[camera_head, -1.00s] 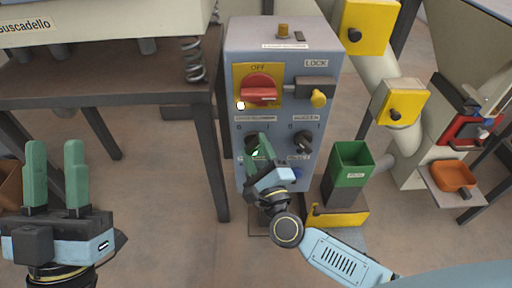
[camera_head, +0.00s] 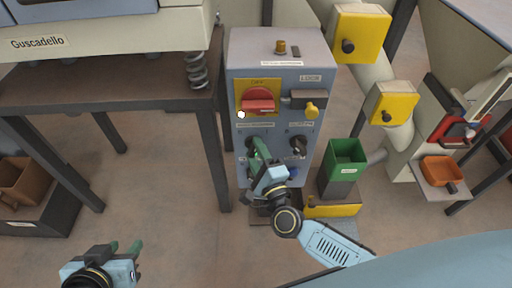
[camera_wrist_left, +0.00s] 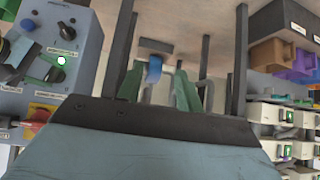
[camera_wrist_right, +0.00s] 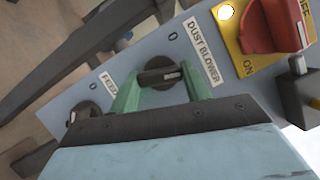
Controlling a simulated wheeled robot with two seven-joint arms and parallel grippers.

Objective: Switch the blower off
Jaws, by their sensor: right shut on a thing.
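The grey control cabinet (camera_head: 275,60) stands in the middle of the head view. Its dust blower knob (camera_wrist_right: 158,76) is black, under the label "DUST BLOWER" (camera_wrist_right: 203,50). In the right wrist view its white mark is at the right end, and a "0" is printed above it. My right gripper (camera_head: 260,150) has its green fingers on either side of this knob and is shut on it; fingers and wrist partly hide it in the head view. My left gripper (camera_head: 125,247) is low at the left, empty, with its fingers apart in the left wrist view (camera_wrist_left: 158,90).
A red main switch (camera_head: 258,105) on a yellow plate sits above the knob, with a yellow padlock part (camera_head: 311,110) beside it. A second black knob (camera_head: 298,145) is to the right. A green bin (camera_head: 345,160) stands right of the cabinet, and a table (camera_head: 110,85) left.

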